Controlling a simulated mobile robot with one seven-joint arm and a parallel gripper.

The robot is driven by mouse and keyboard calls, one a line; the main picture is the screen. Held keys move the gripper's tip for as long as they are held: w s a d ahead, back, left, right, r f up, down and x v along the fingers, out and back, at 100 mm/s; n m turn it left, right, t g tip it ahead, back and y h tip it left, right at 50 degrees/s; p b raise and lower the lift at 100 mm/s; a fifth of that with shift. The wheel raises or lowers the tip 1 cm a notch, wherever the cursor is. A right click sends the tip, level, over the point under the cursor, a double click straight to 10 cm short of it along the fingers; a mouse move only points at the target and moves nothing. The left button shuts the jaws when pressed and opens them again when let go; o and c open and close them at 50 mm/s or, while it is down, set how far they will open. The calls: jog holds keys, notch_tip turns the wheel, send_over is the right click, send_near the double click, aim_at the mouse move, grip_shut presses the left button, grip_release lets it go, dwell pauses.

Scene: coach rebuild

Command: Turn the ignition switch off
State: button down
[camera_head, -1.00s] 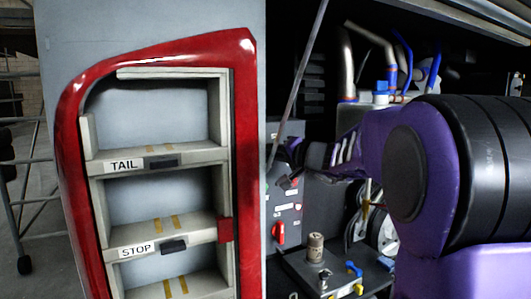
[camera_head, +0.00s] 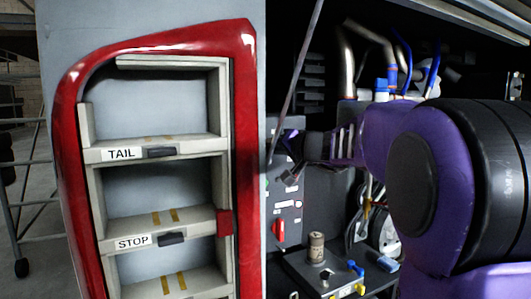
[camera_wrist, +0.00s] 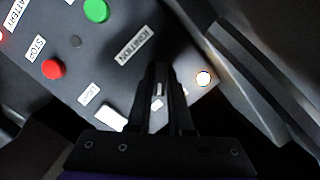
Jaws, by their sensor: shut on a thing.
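The grey control panel (camera_wrist: 75,75) fills the upper left of the wrist view, with an IGNITION label (camera_wrist: 134,45), a green button (camera_wrist: 96,10) and a red button (camera_wrist: 53,69). My gripper (camera_wrist: 160,75) is at the panel beside the IGNITION label, its dark fingers close together. A small pale part (camera_wrist: 158,89) shows between them, apparently the ignition switch; the fingers hide most of it, so its position cannot be told. In the head view my gripper (camera_head: 284,172) reaches the panel (camera_head: 285,210) from the right.
A red handle (camera_head: 279,231) sits low on the panel. A red-framed rack (camera_head: 247,130) with TAIL and STOP shelves stands left. A metal rod (camera_head: 300,75) slants down near my gripper. Pipes (camera_head: 347,60) and a fitting-topped box (camera_head: 325,270) lie beyond and below.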

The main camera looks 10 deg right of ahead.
jog(key=shift+f+n+b, duration=0.15)
jog(key=shift+n+b, duration=0.35)
jog(key=shift+b, duration=0.15)
jog(key=shift+a+n+h, duration=0.1)
jog(key=shift+n+h, duration=0.3)
jog(key=shift+n, duration=0.7)
jog(key=n+h, duration=0.1)
jog(key=n, duration=0.3)
jog(key=shift+n+h, duration=0.4)
jog(key=c, duration=0.6)
grip_release()
jog(key=shift+r, duration=0.2)
jog(key=shift+c, duration=0.2)
